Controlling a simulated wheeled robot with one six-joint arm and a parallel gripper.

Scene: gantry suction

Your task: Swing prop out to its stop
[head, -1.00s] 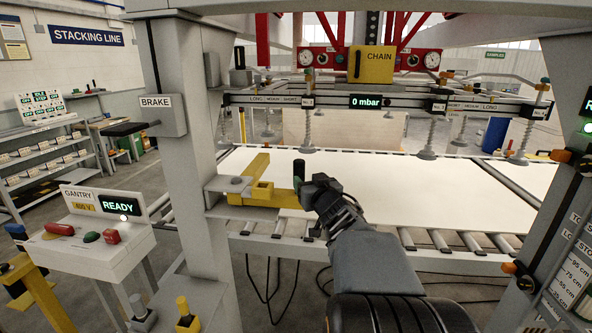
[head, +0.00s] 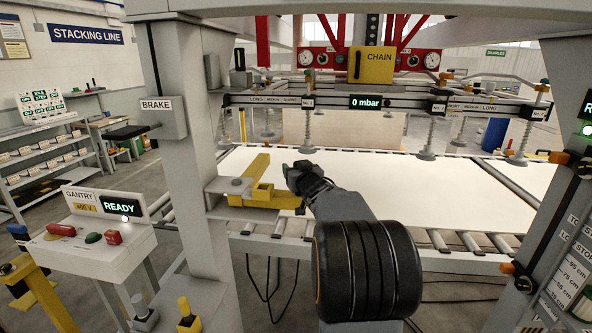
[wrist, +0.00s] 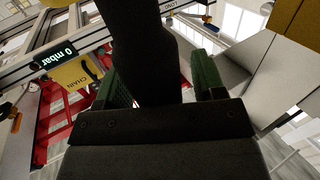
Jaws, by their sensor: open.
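The yellow prop (head: 262,193) is mounted on a grey bracket on the left post and reaches right over the edge of the roller table. Its dark upright handle, at the right end of the prop, is hidden behind my gripper (head: 290,173) in the head view. In the wrist view the dark handle (wrist: 148,55) stands between the two green finger pads of my gripper. The jaws are open around it, with a visible gap at the right pad. Contact at the left pad is hard to tell.
A white sheet (head: 400,192) lies on the roller table behind the prop. Suction cups (head: 427,152) hang above it from a beam with a 0 mbar display (head: 371,101). The grey left post (head: 185,200) and a control desk (head: 100,240) showing READY stand to the left.

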